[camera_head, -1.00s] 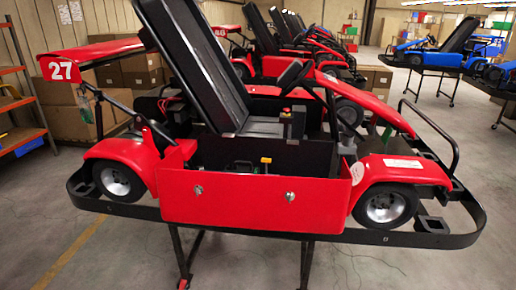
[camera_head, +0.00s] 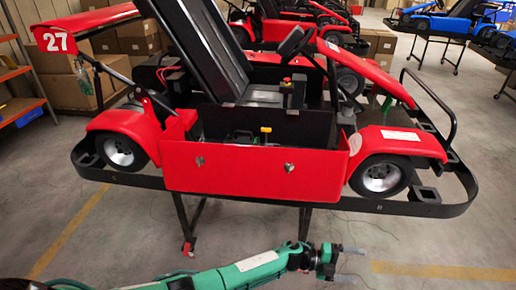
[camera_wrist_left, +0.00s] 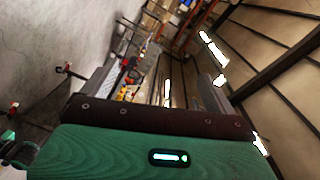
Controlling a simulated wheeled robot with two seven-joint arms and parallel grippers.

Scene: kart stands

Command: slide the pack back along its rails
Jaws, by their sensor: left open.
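The red kart numbered 27 (camera_head: 252,173) stands raised on its stand, with its black seat (camera_head: 195,50) tilted up. Behind its red side panel is an open bay (camera_head: 240,136), where dark parts and a yellow-topped piece (camera_head: 265,130) show. I cannot clearly tell the pack or its rails from the other dark parts; the panel hides the lower bay. My left gripper (camera_head: 348,264) is open and empty, low in front of the kart, pointing right and apart from it. Its spread fingers also show in the left wrist view (camera_wrist_left: 158,85). My right gripper is not in view.
A black bumper rail (camera_head: 330,204) rings the kart, and stand legs (camera_head: 189,222) reach the floor below. Orange shelving (camera_head: 18,80) and boxes stand at the left; other karts are behind. Open floor (camera_head: 440,245) lies at the front right.

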